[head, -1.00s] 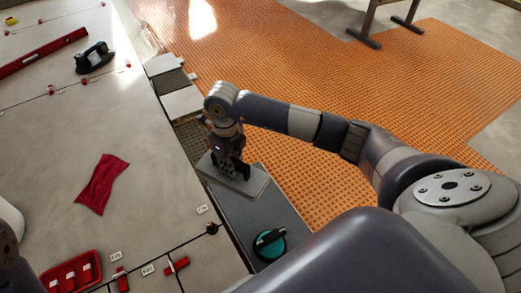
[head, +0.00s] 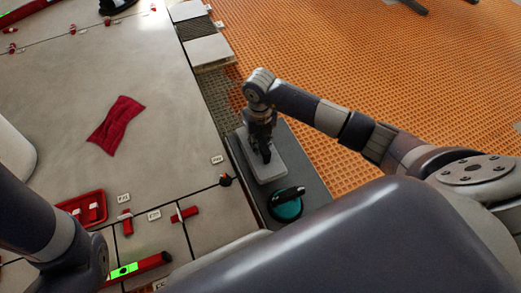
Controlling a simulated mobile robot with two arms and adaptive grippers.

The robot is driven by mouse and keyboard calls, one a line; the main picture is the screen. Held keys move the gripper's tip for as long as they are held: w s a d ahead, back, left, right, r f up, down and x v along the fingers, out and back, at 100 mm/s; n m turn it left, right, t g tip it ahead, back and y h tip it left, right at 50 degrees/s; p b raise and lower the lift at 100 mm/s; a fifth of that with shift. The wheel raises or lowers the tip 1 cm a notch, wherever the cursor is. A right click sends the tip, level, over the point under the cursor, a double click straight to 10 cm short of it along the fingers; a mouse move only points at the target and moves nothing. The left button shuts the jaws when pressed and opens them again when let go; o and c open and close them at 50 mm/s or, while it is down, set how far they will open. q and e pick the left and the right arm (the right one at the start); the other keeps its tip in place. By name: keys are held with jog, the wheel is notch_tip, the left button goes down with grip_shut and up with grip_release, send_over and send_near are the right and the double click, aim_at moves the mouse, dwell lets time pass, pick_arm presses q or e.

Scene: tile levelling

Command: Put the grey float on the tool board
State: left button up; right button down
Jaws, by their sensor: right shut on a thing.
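The grey float (head: 268,172) is a flat light-grey plate at the far part of the dark grey tool board (head: 312,187). My right gripper (head: 262,155) points down and is shut on the float's handle, which the fingers mostly hide. The float lies over the board, its long side roughly along the board's length. I cannot tell whether its underside touches the board. My left arm shows at the lower left, but its gripper does not show.
A teal round tool (head: 287,206) with a black handle sits on the board's near end. Left is the tiled floor with a red cloth (head: 116,124), a red tray (head: 84,208), red clips (head: 185,213) and a red level (head: 135,270). Orange matting (head: 400,80) lies right.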

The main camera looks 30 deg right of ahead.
notch_tip(320, 180, down, 4)
jog(key=shift+r+b, duration=0.2)
jog(key=shift+b, duration=1.05)
jog(key=shift+r, duration=0.1)
jog(key=c, duration=1.5)
grip_release()
jog(key=shift+o, duration=0.2)
